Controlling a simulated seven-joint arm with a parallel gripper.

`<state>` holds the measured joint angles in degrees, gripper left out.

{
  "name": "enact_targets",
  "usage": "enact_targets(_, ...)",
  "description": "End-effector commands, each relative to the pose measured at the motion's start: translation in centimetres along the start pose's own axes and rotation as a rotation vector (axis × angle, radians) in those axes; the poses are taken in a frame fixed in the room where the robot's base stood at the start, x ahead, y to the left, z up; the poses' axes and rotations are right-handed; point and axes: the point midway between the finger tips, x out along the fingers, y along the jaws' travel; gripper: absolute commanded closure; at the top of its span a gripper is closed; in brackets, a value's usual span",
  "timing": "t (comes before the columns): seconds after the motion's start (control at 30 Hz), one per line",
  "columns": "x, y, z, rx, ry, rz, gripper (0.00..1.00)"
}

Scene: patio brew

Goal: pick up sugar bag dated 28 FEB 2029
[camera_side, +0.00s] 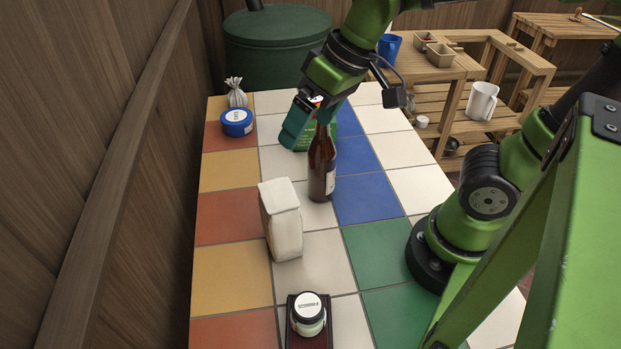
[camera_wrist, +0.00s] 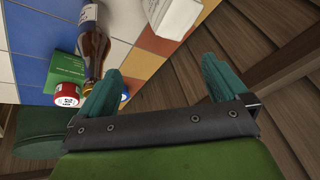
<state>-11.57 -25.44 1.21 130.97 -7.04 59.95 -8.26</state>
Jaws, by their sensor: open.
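A white paper bag (camera_side: 282,222), the likely sugar bag, stands upright in the middle of the tiled table in the side view. No date on it is readable. Part of it shows at the top of the wrist view (camera_wrist: 172,14). My gripper (camera_side: 312,124) is open, with teal fingers and nothing between them. It hangs above the table behind the bag, near the neck of a brown bottle. In the wrist view, my gripper (camera_wrist: 160,85) has its fingers wide apart and the bag lies beyond them.
The brown bottle (camera_side: 321,170) stands close behind the bag. A green carton (camera_wrist: 63,72) and a red-lidded tin (camera_wrist: 68,96) are near it. A blue tin (camera_side: 237,122) and small sack (camera_side: 236,94) stand far left. A jar (camera_side: 308,312) is at the front.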

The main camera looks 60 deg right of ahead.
Motion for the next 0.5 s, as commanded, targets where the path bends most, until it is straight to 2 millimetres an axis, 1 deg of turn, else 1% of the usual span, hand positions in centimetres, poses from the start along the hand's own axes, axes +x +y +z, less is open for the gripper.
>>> enact_targets(0.03,0.7,-1.7,-0.8,-0.142,-0.080,0.010,0.00)
enact_targets(0.1,1.3,-3.5,-1.5,-0.337,-0.182,0.025,0.00)
enact_targets(0.2,1.7,-5.8,-2.5,-0.610,-0.311,0.037,0.00)
enact_targets(0.23,1.6,-6.2,-2.7,-0.677,-0.343,0.037,0.00)
enact_targets(0.33,0.8,-6.6,-3.3,-0.822,-0.403,0.032,0.00)
enact_targets(0.4,0.1,-6.5,-3.4,-0.878,-0.421,0.025,0.00)
enact_targets(0.5,0.1,-6.3,-2.9,-0.919,-0.444,0.013,0.00)
